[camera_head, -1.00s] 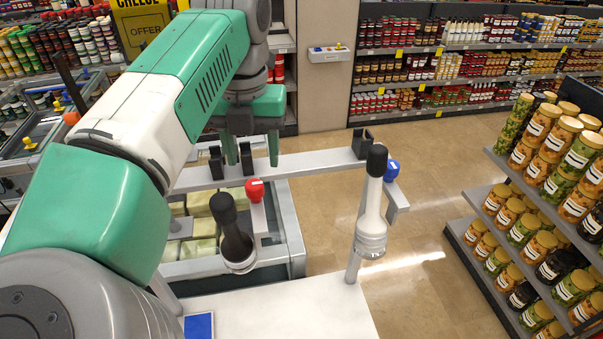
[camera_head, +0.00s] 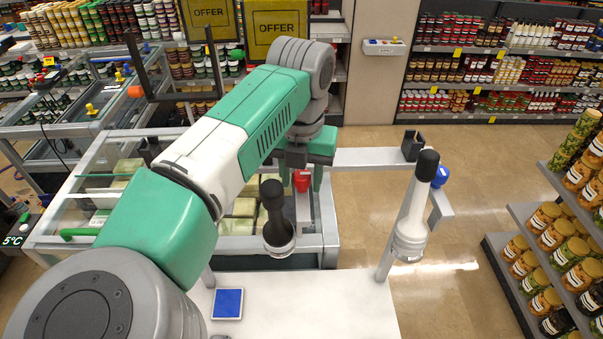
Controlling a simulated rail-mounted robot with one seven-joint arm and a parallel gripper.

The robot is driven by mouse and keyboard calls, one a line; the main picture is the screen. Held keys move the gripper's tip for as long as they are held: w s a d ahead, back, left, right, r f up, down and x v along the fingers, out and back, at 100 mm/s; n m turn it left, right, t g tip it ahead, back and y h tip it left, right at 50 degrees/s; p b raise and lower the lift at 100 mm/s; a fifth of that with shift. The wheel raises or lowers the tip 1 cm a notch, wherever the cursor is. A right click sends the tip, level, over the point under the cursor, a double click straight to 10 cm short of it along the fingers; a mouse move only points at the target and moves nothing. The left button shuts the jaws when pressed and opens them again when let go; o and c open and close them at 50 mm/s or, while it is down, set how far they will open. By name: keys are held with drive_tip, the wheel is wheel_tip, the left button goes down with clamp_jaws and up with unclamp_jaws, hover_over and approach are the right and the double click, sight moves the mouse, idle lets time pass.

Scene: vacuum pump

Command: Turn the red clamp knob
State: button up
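The red clamp knob (camera_head: 301,181) shows in the head view below my gripper, on the far side of the white worktop. My gripper (camera_head: 301,177) points down over it. Its two green fingers stand apart, one on the left and one on the right of the knob in the picture. The gripper looks open; whether a finger touches the knob cannot be told. My wrist hides the part above the knob and some of its mount.
A white black-capped cylinder (camera_head: 412,215) and a blue knob (camera_head: 441,177) are to the right. A grey rail (camera_head: 365,158) runs behind. The white worktop (camera_head: 310,300) is mostly clear.

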drive_tip(key=c, duration=0.7)
drive_tip(key=shift+m, duration=0.3)
drive_tip(key=m, duration=0.3)
drive_tip(key=shift+m, duration=0.4)
drive_tip(key=m, duration=0.4)
drive_tip(key=shift+a+m, duration=0.1)
drive_tip(key=shift+m, duration=0.2)
drive_tip(key=m, duration=0.4)
drive_tip(key=shift+w, duration=0.15)
drive_tip(key=shift+m, duration=2.4)
